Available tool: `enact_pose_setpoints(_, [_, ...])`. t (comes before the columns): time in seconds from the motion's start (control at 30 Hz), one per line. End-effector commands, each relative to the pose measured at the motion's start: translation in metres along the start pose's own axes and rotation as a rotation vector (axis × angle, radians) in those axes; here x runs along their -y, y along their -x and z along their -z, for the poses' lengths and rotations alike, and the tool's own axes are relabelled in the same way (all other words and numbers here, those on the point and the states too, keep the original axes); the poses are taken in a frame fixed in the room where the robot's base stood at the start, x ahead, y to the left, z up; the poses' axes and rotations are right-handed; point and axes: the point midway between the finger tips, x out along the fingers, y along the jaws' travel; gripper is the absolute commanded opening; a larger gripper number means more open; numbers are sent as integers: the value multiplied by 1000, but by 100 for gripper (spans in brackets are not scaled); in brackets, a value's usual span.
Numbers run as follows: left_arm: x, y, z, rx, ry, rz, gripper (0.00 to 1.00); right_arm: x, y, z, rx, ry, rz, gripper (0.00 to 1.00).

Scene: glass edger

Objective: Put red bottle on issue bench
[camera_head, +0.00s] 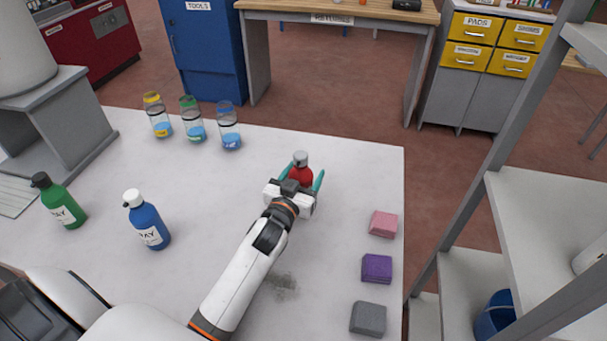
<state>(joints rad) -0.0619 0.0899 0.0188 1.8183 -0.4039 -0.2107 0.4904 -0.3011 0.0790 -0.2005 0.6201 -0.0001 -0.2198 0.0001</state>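The red bottle (301,174) with a grey cap stands upright on the white-topped table (345,165), towards its far side. My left gripper (302,177) reaches it from the near side. Its teal fingers are apart, one on each side of the bottle, and seem to leave a small gap. The gripper body hides the bottle's lower part. My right gripper is not in view. No label reading as issue bench shows; a wooden-topped bench (385,12) at the back has a sign that seems to read RETURNS.
A green bottle (63,205) and a blue bottle (149,222) stand left. Several jars (194,121) line the far edge. Pink (383,224), purple (377,268) and grey (368,318) blocks lie right. A grey shelf rack (510,195) stands beyond the right edge.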

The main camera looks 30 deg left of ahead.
Motion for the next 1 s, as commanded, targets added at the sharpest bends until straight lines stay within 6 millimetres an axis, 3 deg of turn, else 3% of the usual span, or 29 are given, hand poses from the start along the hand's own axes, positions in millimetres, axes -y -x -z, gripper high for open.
enact_pose_setpoints(0.43, [0,6,-1,-3,0,0,73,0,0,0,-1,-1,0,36])
enact_pose_setpoints(0.8, [0,80,1,-4,1,-1,73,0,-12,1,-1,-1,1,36])
enact_pose_setpoints(1.0, [0,110,-1,-2,1,0,73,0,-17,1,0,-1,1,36])
